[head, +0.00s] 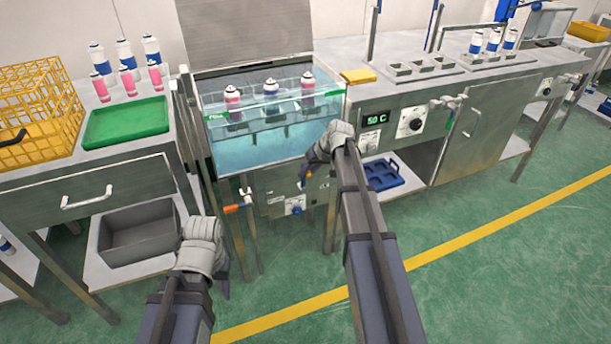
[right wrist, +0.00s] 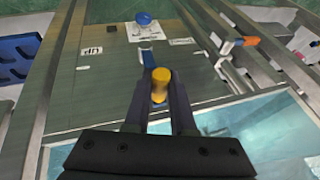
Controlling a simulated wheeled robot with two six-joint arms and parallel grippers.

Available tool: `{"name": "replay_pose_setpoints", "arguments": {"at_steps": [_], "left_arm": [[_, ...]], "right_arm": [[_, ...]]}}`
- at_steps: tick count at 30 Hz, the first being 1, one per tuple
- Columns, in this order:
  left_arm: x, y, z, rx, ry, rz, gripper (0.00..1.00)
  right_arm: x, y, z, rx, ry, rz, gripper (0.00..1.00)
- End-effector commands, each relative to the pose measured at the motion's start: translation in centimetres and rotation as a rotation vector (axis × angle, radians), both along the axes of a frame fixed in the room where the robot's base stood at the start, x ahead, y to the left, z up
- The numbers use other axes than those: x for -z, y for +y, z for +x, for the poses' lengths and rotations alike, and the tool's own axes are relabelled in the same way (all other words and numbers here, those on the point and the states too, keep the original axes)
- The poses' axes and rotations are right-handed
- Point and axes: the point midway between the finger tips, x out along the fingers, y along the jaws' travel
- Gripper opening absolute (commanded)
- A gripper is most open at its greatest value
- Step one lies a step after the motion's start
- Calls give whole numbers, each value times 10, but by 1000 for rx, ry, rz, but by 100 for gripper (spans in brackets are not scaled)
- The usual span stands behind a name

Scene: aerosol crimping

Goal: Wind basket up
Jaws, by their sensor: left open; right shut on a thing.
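The basket (head: 258,108) sits in the water bath (head: 260,150), with green pieces at its left and right ends. It carries two pink-labelled cans and one blue-labelled can; their tops stand above the water. My right gripper (head: 303,179) is at the front of the bath. In the right wrist view its fingers (right wrist: 160,95) are shut on a yellow knob (right wrist: 160,78), with a blue part just beyond it. The fingertips hide part of the knob's mount. My left gripper (head: 224,288) is open and empty, low in front of the grey bin, away from the bath.
An orange-handled lever (head: 232,209) and a blue knob (head: 296,211) are on the bath's front. A yellow crate (head: 38,115) and green tray (head: 127,122) stand left. A control panel (head: 411,124) reading 50 C is right. A grey bin (head: 140,232) sits below left.

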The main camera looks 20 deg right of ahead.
Motion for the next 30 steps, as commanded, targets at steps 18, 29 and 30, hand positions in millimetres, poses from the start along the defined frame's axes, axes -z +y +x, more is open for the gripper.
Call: {"name": "replay_pose_setpoints", "arguments": {"at_steps": [18, 29, 30], "left_arm": [[63, 2, 1, 2, -2, 8, 53], [83, 2, 1, 5, -4, 11, 53], [86, 2, 1, 5, -4, 11, 53]], "right_arm": [[22, -49, 1, 2, 18, 417, 0], [39, -70, 0, -1, 18, 436, 0], [42, -70, 0, -1, 18, 436, 0]]}}
